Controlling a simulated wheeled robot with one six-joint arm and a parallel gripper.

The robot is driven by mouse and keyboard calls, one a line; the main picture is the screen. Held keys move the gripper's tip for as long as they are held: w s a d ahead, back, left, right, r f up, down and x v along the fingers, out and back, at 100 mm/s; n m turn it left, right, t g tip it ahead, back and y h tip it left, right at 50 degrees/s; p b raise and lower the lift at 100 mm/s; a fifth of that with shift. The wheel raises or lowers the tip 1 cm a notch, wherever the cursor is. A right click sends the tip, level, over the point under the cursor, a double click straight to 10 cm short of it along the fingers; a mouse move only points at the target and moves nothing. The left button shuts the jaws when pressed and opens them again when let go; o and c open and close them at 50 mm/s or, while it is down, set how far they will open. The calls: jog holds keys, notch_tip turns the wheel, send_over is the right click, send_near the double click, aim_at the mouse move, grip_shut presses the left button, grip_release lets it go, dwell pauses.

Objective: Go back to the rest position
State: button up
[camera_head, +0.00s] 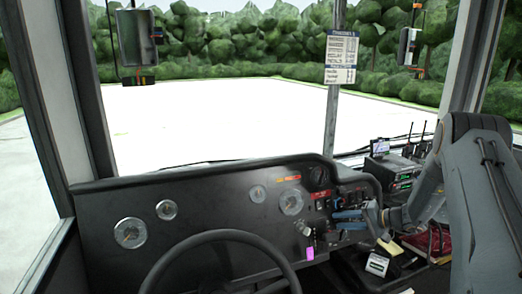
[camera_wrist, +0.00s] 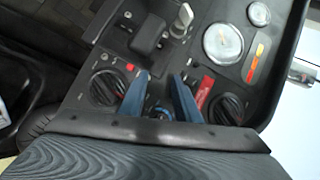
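My gripper (camera_head: 338,220) has blue fingers and reaches from the right to the switch panel at the right end of the black dashboard (camera_head: 215,215). In the wrist view the two fingers of my gripper (camera_wrist: 159,77) stand apart with nothing held between them. They point at the panel (camera_wrist: 150,65), between two black rotary knobs, a left one (camera_wrist: 108,86) and a right one (camera_wrist: 227,109). A small red button (camera_wrist: 130,67) lies just past the left fingertip. Whether the fingers touch the panel I cannot tell.
A steering wheel (camera_head: 222,237) stands in front of the gauges. A key with a magenta tag (camera_head: 310,253) hangs below the panel. A radio unit (camera_head: 395,172) and papers sit at the right, near my arm. A pole (camera_head: 333,115) with a sign stands behind the dashboard.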

jog(key=s+a+r+g, duration=0.1)
jog(key=s+a+r+n+g, duration=0.1)
jog(key=s+a, duration=0.1)
jog(key=s+a+r+n+g+h, duration=0.1)
jog(key=a, duration=0.1)
jog(key=shift+s+a+r, duration=0.1)
jog(key=shift+s+r, duration=0.05)
jog(key=shift+s, duration=0.05)
jog(key=s+a+r+n+g+h+b, duration=0.2)
jog(key=s+a+r+h, duration=0.1)
jog(key=s, duration=1.4)
jog(key=s+a+r+n+g+h+b, duration=0.1)
jog(key=s+h, duration=0.5)
jog(key=s, duration=1.1)
notch_tip(320, 180, up, 2)
jog(key=shift+s+a+r+n+g+b, duration=0.2)
jog(key=shift+s+a+n+g+b, duration=0.2)
jog(key=shift+a+g+b, duration=0.5)
